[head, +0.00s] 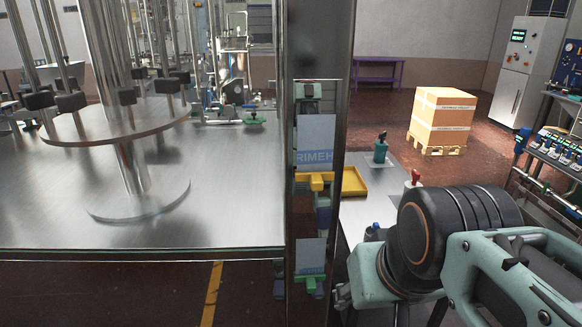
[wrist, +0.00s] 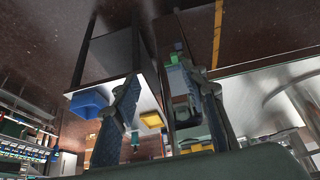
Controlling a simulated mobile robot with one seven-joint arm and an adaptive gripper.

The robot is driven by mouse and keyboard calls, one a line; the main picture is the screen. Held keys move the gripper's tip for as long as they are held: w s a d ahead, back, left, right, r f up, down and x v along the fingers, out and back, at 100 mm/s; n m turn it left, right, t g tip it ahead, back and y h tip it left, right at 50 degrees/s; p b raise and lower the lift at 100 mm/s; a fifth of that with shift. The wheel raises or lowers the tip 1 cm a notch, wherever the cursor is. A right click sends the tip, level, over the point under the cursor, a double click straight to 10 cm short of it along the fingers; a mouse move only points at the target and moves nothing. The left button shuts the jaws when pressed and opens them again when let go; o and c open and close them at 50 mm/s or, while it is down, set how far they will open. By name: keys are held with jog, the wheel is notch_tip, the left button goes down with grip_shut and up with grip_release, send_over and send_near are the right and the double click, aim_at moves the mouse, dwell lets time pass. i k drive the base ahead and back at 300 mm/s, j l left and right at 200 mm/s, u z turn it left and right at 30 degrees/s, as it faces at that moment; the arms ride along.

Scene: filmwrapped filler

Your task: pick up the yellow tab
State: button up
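In the head view, a small yellow piece (head: 316,178) shows in the narrow metal-framed column, below a grey panel with lettering. It looks like the yellow tab, but I cannot tell for sure whether it is the part itself or a reflection. My gripper (wrist: 162,76) is open in the wrist view, its two dark blue fingers spread with nothing held between them. Beyond the fingers a yellow block-like shape (wrist: 152,119) shows at the table edge; I cannot tell whether it is the tab. In the head view my arm hides the fingers.
A yellow tray (head: 354,182) lies on the worktable beside a green bottle-like item (head: 381,148) and a red-topped one (head: 413,178). A large steel machine bed (head: 230,200) fills the left. A boxed pallet (head: 440,118) stands behind. A blue bin (wrist: 88,103) shows in the wrist view.

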aim_at(315, 179)
jog(key=z, duration=1.35)
jog(key=k+j+z, duration=0.15)
jog(key=j, duration=0.15)
jog(key=k+j+z, duration=0.15)
jog(key=j, duration=0.15)
jog(key=j+u, duration=0.15)
jog(key=j, duration=0.3)
jog(key=i+j+u, duration=0.2)
jog(key=j, duration=0.2)
jog(key=k+l+z, duration=0.35)
jog(key=l, duration=0.25)
